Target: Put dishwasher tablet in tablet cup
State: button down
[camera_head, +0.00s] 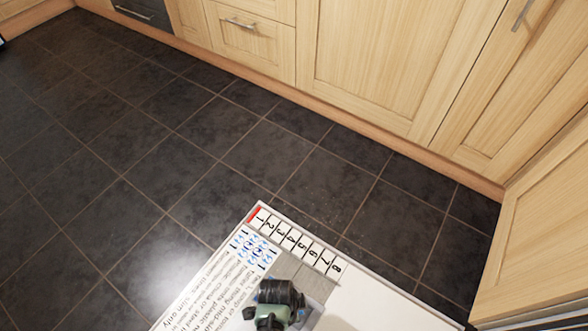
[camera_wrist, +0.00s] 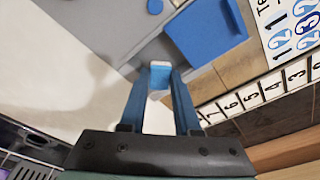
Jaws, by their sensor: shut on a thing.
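The dishwasher tablet (camera_wrist: 160,69), a small white and blue block, is between the fingertips of my gripper (camera_wrist: 160,80) in the wrist view. The two blue fingers are shut on it from left and right. A blue square, tray-like piece (camera_wrist: 205,33) lies on a grey surface beyond the tablet, up and to the right. It may be the tablet cup; I cannot tell for sure. The tablet appears apart from it. In the head view, part of my wrist shows at the bottom edge, and the tablet and fingertips are hidden.
A white board (camera_head: 375,303) with a numbered strip (camera_head: 297,241) and printed text lies below. A small blue piece (camera_wrist: 155,6) sits at the wrist view's top edge. A dark rack-like thing (camera_wrist: 30,145) is at its lower left. Wooden cabinets (camera_head: 380,60) line the tiled floor.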

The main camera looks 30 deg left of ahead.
jog(key=shift+f+b, duration=1.2)
jog(key=shift+f, duration=0.5)
jog(key=c, duration=0.5)
grip_release()
jog(key=shift+c, duration=0.2)
jog(key=c, duration=0.4)
jog(key=shift+o, duration=0.2)
jog(key=shift+r, duration=0.1)
notch_tip(320, 180, up, 9)
jog(key=p, duration=0.9)
